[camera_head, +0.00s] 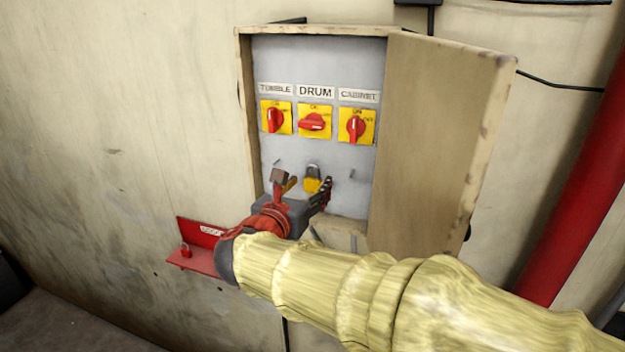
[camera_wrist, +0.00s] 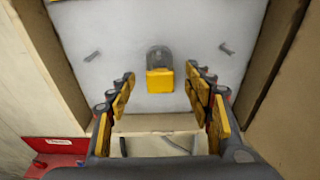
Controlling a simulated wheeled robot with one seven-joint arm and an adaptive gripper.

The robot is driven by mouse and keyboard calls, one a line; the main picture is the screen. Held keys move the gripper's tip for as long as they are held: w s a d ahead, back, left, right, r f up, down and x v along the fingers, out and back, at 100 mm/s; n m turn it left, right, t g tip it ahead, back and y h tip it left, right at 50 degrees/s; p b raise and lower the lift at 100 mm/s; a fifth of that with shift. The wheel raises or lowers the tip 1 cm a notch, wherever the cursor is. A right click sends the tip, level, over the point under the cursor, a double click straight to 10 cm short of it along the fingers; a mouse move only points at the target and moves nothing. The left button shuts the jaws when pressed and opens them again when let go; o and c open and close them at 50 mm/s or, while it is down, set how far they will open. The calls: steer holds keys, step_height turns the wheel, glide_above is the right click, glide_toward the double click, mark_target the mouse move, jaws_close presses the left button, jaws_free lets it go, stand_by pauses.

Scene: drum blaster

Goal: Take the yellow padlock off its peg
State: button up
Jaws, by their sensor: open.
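The yellow padlock (camera_head: 313,184) hangs by its grey shackle on the back panel of the open cabinet, below the DRUM switch. In the wrist view the padlock (camera_wrist: 160,80) is upright in the middle, ahead of the fingertips and between their lines. My gripper (camera_head: 303,186) is inside the cabinet front, just below and in front of the padlock. In the wrist view my gripper (camera_wrist: 160,76) is open, with its yellow-padded fingers spread and nothing between them. The peg itself is hidden behind the shackle.
Bare pegs show left (camera_wrist: 92,56) and right (camera_wrist: 227,48) of the padlock. The cabinet door (camera_head: 435,140) stands open at the right; the side wall (camera_head: 247,110) bounds the left. A red shelf (camera_head: 190,260) with a red padlock (camera_head: 185,250) is at lower left.

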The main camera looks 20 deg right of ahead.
steer(key=shift+w+d+f, duration=0.1)
steer(key=shift+w+d, duration=0.25)
steer(key=shift+w, duration=0.2)
steer(key=shift+s, duration=0.1)
steer(key=shift+c, duration=0.4)
steer(key=c, duration=1.1)
steer(key=shift+c, duration=0.7)
